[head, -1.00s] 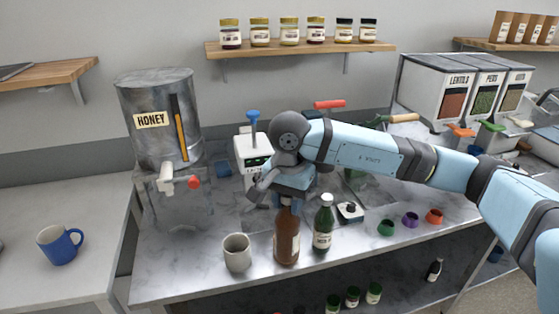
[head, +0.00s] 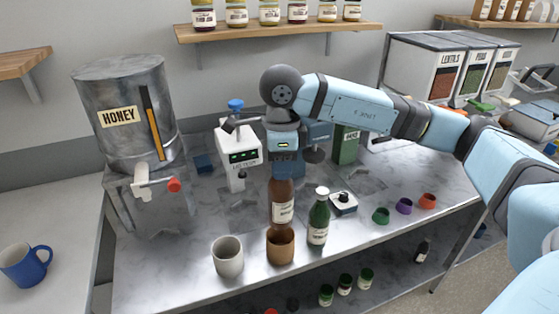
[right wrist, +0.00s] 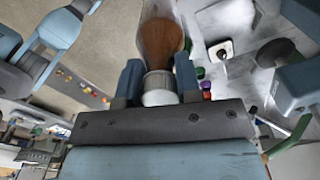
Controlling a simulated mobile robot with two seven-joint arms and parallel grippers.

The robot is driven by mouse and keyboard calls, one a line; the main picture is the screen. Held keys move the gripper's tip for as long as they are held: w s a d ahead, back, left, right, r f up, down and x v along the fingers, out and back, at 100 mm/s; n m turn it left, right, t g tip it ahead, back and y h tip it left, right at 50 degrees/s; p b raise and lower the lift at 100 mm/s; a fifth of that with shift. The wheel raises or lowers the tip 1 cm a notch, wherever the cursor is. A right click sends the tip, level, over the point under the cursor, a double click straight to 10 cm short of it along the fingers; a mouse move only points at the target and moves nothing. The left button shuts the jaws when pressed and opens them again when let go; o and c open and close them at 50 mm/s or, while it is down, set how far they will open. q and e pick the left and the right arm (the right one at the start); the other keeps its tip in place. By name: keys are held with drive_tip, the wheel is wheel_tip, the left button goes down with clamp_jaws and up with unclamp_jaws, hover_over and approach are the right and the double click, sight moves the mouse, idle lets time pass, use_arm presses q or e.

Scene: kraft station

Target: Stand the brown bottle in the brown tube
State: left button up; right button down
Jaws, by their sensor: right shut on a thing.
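The brown bottle (head: 282,203) has a pale label and hangs upright from my right gripper (head: 283,166). The gripper is shut on its upper end. In the right wrist view the bottle (right wrist: 162,38) sits between the two fingers (right wrist: 159,76), with a pale cap-like end nearest the palm. The brown tube (head: 281,248) stands upright on the counter, directly below the bottle in the head view. The bottle's base meets the tube's rim in the picture; I cannot tell whether it is just above, behind or slightly inside. My left gripper is not in view.
A green bottle (head: 318,222) stands close to the tube's right, and a grey cup (head: 228,257) to its left. Small coloured cups (head: 404,206) stand at right on the counter (head: 170,268).

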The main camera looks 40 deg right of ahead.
sight(281, 198)
wheel_tip(281, 198, down, 6)
drive_tip(key=b, duration=0.4)
drive_tip(key=shift+f, duration=0.1)
drive_tip(key=shift+f+b, duration=0.35)
drive_tip(key=shift+b, duration=0.05)
idle(0.6)
drive_tip(key=shift+f+b, duration=0.3)
drive_tip(key=shift+b, duration=0.25)
drive_tip(key=shift+f+b, duration=0.65)
drive_tip(key=shift+f, duration=0.3)
idle(0.4)
